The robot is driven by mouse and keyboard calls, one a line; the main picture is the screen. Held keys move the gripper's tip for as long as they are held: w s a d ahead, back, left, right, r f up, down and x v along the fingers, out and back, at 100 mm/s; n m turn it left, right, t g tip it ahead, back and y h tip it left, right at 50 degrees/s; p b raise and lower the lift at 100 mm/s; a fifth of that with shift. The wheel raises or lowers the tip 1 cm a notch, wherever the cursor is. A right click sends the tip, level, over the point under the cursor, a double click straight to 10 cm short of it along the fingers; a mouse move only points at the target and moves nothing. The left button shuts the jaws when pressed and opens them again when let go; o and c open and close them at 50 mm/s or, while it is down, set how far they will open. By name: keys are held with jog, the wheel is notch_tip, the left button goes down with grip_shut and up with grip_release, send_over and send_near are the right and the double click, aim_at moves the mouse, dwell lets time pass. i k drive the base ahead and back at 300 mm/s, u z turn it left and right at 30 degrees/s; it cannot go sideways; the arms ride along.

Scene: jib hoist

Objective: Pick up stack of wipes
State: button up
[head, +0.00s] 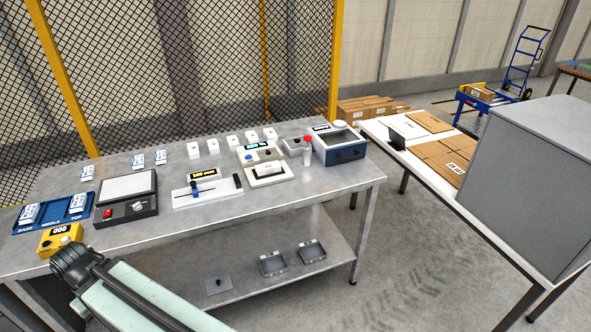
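I cannot pick out a stack of wipes with certainty. Small white blocks (232,142) stand in a row along the back of the grey metal bench (150,238), and smaller white pieces with blue marks (160,157) lie to their left; none is clearly wipes. A pale flat square sits on a black device (126,190) at the left of the bench. My pale green arm with its dark joint reaches in at the lower left, in front of the bench's front edge. My gripper's fingertips do not show.
A blue tray (75,222) and a yellow box (57,239) lie at the bench's left. A second table with cartons (440,155) and a grey cabinet (520,185) is right.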

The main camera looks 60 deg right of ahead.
aim_at(270, 167)
jog(key=z, duration=0.4)
jog(key=i, duration=1)
jog(key=u, duration=0.1)
